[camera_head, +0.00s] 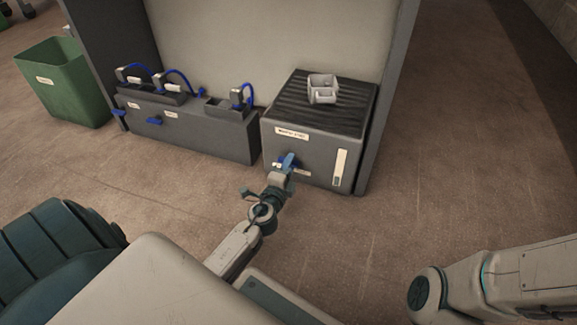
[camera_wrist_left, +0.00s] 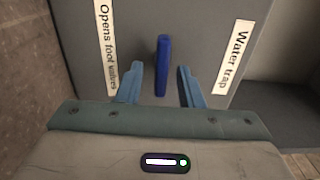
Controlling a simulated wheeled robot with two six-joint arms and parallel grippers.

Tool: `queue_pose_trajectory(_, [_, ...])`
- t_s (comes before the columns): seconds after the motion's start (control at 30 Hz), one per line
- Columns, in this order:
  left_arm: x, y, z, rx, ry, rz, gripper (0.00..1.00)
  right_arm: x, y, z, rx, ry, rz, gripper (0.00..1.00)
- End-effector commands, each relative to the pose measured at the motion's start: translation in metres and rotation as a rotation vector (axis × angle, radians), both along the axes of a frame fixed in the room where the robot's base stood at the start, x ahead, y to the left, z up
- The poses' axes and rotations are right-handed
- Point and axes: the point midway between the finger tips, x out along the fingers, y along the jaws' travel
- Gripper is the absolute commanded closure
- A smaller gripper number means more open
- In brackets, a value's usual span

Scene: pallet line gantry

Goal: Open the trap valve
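The trap valve's blue lever (camera_wrist_left: 162,66) stands out from the grey face of the water trap box (camera_head: 310,147). In the left wrist view it lies between the two light-blue fingers of my left gripper (camera_wrist_left: 157,84), with a gap on each side. The fingers are open and do not appear to touch it. In the head view my left gripper (camera_head: 288,161) is at the box's front and partly hides the lever. In the head view my right arm comes in at the lower right, but its gripper cannot be made out.
A small light-grey open container (camera_head: 322,89) sits on the ribbed box top. To the left is a long dark unit (camera_head: 190,127) with blue hoses and blue levers. A green bin (camera_head: 62,85) stands further left. A dark post rises at the box's right. The floor in front is clear.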

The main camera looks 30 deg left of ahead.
Motion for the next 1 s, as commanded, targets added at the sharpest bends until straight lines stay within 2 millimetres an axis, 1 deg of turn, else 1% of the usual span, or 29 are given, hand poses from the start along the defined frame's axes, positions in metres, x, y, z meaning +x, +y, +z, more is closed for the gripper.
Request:
queue_pose_trajectory(0.17, [0.0,0.0,0.001,0.0,-0.001,0.001,0.66,0.0,0.0,0.0,0.0,0.0,0.0,0.02])
queue_pose_trajectory(0.27, [-0.004,-0.001,0.0,0.0,0.0,0.0,0.66,0.0,0.0,0.0,0.0,0.0,0.0,0.02])
queue_pose_trajectory(0.37, [-0.015,-0.003,0.0,-0.001,0.002,0.0,0.66,0.0,0.0,0.001,0.0,0.0,0.0,0.02])
queue_pose_trajectory(0.7, [-0.079,-0.019,-0.001,0.0,0.002,0.001,0.66,0.0,0.0,0.001,0.0,0.0,0.0,0.02])
queue_pose_trajectory(0.83, [-0.095,-0.023,-0.001,0.0,0.001,0.0,0.66,0.0,0.0,-0.001,0.0,0.0,0.0,0.02])
queue_pose_trajectory(1.0, [-0.105,-0.025,0.0,-0.001,0.0,0.0,0.66,0.0,0.0,-0.001,0.0,0.0,0.0,0.02])
